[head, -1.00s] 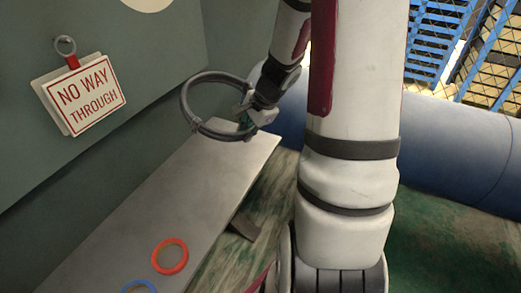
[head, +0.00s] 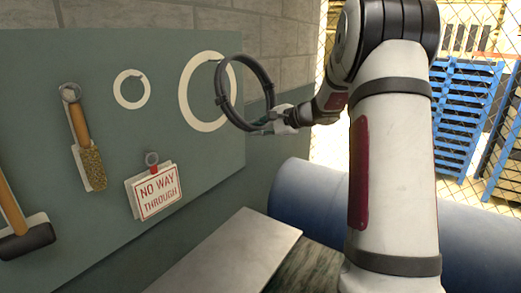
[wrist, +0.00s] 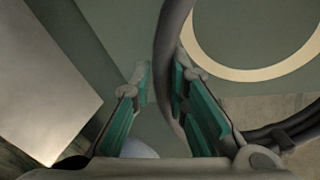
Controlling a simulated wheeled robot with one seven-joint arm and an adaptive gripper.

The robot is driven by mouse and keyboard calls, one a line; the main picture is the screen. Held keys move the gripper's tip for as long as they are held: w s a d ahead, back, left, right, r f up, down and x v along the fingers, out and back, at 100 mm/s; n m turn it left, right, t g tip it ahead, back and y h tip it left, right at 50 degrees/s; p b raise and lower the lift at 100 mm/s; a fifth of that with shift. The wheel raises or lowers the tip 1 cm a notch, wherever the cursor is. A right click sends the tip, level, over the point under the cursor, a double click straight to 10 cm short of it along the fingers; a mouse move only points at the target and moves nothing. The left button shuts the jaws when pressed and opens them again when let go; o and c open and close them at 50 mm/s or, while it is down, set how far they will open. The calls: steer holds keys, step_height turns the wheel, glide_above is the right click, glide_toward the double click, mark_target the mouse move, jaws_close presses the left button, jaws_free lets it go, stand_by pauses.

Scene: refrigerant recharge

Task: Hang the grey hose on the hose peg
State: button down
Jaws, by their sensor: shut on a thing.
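The grey hose (head: 268,85) is a dark grey ring, held upright in front of the wall board in the head view. My gripper (head: 278,122) is shut on its lower right side. In the wrist view the hose (wrist: 168,50) runs up past my fingertips (wrist: 160,85). A large white ring outline (head: 184,105) is painted on the board just left of the hose, partly covered by it. A small grey peg (head: 219,58) shows at the top of that outline. The hose appears apart from the peg; the exact depth gap cannot be told.
On the green board (head: 100,55) are a smaller white ring outline (head: 120,100), a brush (head: 88,155), a NO WAY THROUGH sign (head: 157,192) and a hammer (head: 28,241). A grey bench top (head: 235,250) lies below. A blue cylinder (head: 310,200) lies behind my arm.

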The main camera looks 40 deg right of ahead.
steer(key=shift+r, duration=0.7)
steer(key=w+a+b, duration=0.2)
steer(key=w+b, duration=0.1)
steer(key=w, duration=0.5)
steer(key=shift+a+f, duration=0.4)
steer(key=shift+r+b, duration=0.1)
steer(key=shift+b, duration=0.25)
stand_by(1.1)
steer(key=shift+w+a+f, duration=0.1)
steer(key=shift+w+f, duration=0.1)
steer(key=shift+w, duration=0.1)
steer(key=shift+w+a+f+b, duration=0.1)
steer(key=shift+w+f+b, duration=0.1)
steer(key=shift+b, duration=0.2)
